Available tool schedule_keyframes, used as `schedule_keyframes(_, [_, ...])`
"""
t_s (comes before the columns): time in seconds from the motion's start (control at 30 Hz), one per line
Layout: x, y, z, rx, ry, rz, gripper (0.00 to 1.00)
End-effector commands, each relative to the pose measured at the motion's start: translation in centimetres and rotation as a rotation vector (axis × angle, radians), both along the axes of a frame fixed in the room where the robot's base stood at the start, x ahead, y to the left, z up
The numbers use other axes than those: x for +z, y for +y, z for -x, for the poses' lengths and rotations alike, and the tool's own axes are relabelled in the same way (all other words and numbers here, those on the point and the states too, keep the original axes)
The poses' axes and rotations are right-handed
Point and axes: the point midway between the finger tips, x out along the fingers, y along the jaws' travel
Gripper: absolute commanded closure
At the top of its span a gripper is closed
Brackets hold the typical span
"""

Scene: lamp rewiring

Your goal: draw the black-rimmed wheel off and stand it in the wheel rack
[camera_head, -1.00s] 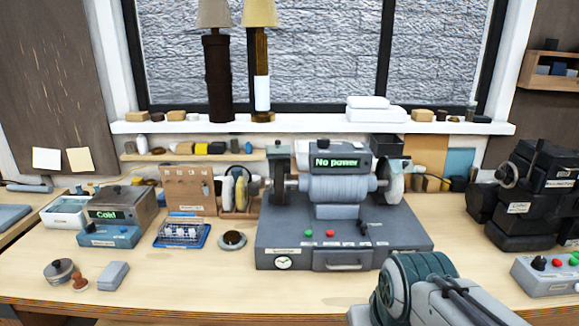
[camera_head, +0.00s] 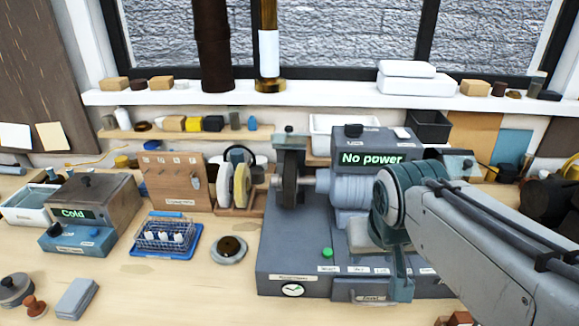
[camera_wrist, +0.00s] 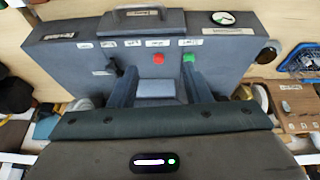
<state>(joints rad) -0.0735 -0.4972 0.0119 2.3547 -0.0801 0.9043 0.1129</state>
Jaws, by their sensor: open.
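The black-rimmed wheel (camera_head: 289,180) is on the left end of the grinder's shaft in the head view, standing upright. The grinder (camera_head: 300,240) is a blue-grey machine with a lit "No power" display. The wheel rack (camera_head: 228,210) is a brown wooden stand left of the grinder, with a cream wheel and a yellowish wheel upright in it. My gripper (camera_head: 401,288) points down over the right front of the grinder, to the right of the black-rimmed wheel and apart from it. In the wrist view my gripper (camera_wrist: 158,76) is open, with nothing between its fingers.
My arm hides the grinder's right wheel. A blue tray (camera_head: 168,240), a round dish (camera_head: 230,248) and a "Cold" box (camera_head: 90,212) stand to the left. A shelf (camera_head: 200,132) runs behind.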

Motion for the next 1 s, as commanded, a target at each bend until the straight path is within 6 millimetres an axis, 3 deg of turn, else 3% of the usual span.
schedule_keyframes(0.03, [-1.0, 1.0, -2.1, 0.010, -0.032, 0.012, 0.56])
schedule_keyframes(0.2, [0.8, 5.3, -9.2, 0.007, -0.170, 0.032, 0.56])
schedule_keyframes(0.4, [3.1, 11.1, -14.9, -0.009, -0.322, 0.005, 0.56])
schedule_keyframes(0.63, [4.9, 14.6, -17.5, -0.024, -0.408, -0.029, 0.56])
schedule_keyframes(1.0, [3.6, 14.7, -19.3, -0.029, -0.414, -0.033, 0.56])
